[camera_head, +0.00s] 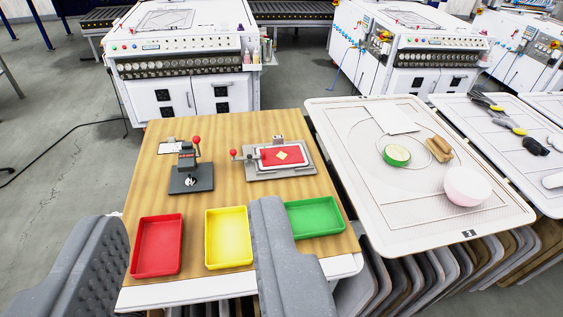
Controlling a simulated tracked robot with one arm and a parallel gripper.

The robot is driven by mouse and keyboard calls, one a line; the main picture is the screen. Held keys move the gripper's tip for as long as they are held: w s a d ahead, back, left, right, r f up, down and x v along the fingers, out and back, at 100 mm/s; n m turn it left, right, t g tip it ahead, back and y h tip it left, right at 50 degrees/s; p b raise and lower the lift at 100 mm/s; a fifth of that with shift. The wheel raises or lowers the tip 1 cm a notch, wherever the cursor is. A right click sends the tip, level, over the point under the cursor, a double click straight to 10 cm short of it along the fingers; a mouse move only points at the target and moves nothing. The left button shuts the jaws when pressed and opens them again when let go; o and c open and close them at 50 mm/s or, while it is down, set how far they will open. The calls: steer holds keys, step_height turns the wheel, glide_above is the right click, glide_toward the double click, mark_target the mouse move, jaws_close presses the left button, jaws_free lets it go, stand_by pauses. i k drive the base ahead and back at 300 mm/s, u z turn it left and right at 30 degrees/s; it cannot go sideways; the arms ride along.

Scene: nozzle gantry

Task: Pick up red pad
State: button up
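A red-knobbed lever is at the fixture's left side. My gripper (186,215) shows as two grey padded fingers at the bottom, spread wide apart with nothing between them in its grip. It is on the near side of the table, well short of the red pad. The right finger covers part of the table's front and the left end of the green tray (318,218).
A red tray (157,247) and a yellow tray (229,238) stand empty at the table's front. A dark lever press (190,178) stands left of the fixture. White machines stand behind.

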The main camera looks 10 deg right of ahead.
mark_target(283, 156)
steer(key=k, duration=1.1)
steer(key=z, duration=0.85)
steer(key=i, duration=1.85)
steer(key=u, duration=0.35)
steer(key=i, duration=0.6)
steer(key=u, duration=0.5)
